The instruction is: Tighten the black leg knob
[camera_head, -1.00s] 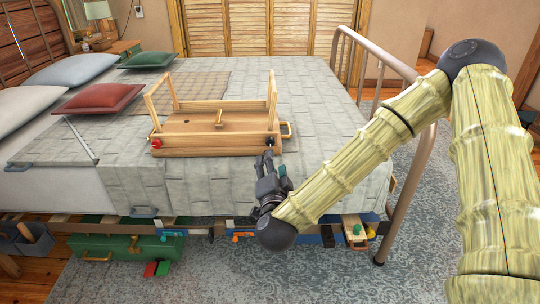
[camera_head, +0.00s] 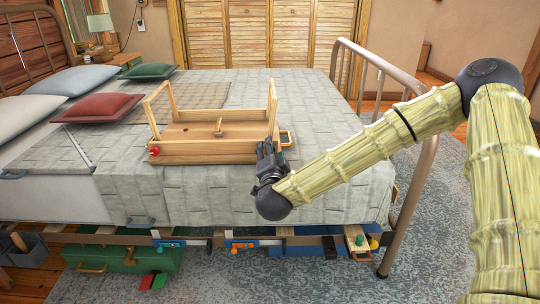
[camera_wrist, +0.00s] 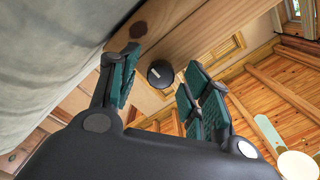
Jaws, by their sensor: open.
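The black leg knob (camera_wrist: 160,73) shows in the wrist view on the wooden side of the upturned table, ahead of my gripper and between its spread fingers. My gripper (camera_wrist: 160,92) is open, and I see no contact with the knob. In the head view my gripper (camera_head: 267,150) is at the right front corner of the wooden table (camera_head: 190,150), and it hides the black knob there. The table lies on the bed with its legs up. A red knob (camera_head: 154,151) is on its left front corner.
The table rests on the grey bedspread (camera_head: 230,195). Red (camera_head: 98,108) and green (camera_head: 149,70) pillows lie to the left. The metal bed footboard (camera_head: 425,160) stands to the right of my gripper. A green case (camera_head: 120,259) and several tools are below the bed edge.

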